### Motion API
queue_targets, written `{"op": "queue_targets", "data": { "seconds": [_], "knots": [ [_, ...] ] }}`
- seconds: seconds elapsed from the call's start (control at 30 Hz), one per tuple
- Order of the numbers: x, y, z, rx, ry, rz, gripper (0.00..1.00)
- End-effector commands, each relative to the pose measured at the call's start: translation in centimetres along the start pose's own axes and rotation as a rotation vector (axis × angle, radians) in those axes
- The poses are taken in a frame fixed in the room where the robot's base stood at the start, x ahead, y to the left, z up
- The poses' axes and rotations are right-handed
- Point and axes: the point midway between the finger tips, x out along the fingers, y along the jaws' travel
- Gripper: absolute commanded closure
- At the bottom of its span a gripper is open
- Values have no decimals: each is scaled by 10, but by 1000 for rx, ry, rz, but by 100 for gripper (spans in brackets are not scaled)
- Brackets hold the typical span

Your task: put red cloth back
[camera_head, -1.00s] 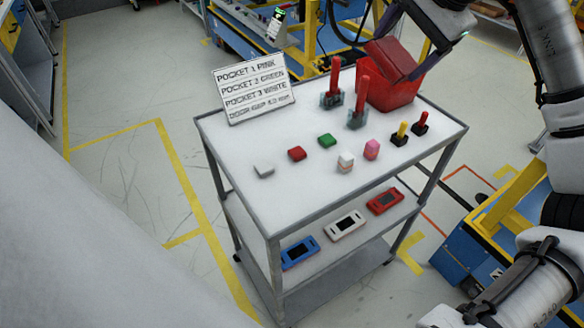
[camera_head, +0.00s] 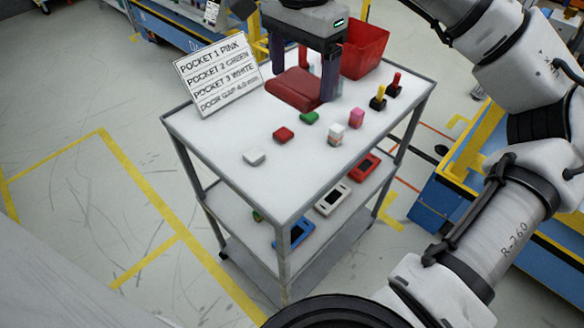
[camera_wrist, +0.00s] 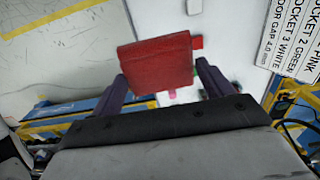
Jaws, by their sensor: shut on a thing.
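The red cloth (camera_head: 293,90) is a folded, flat red block. My gripper (camera_head: 303,88) is shut on it, with one dark finger on each side, above the back part of the white cart top. I cannot tell whether the cloth touches the cart top. In the wrist view the cloth (camera_wrist: 155,64) sits between the two fingers (camera_wrist: 160,80). The open red bin (camera_head: 366,48) stands right of my gripper at the back corner of the cart, partly hidden by the gripper.
A sign (camera_head: 217,76) stands at the back left of the cart top. Small white, red (camera_head: 283,134), green and pink blocks lie in front of the cloth. Yellow-handled (camera_head: 379,97) and red-handled (camera_head: 394,84) pieces stand at the right.

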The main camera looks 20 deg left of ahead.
Motion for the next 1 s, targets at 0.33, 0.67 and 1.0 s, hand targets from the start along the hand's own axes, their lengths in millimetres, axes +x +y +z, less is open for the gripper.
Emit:
{"op": "queue_targets", "data": {
  "seconds": [0.33, 0.67, 1.0],
  "knots": [
    [76, 2, 1, 0, -5, 3, 39],
    [147, 1, 2, 1, -3, 1, 39],
    [186, 1, 1, 2, -3, 1, 39]
  ]
}}
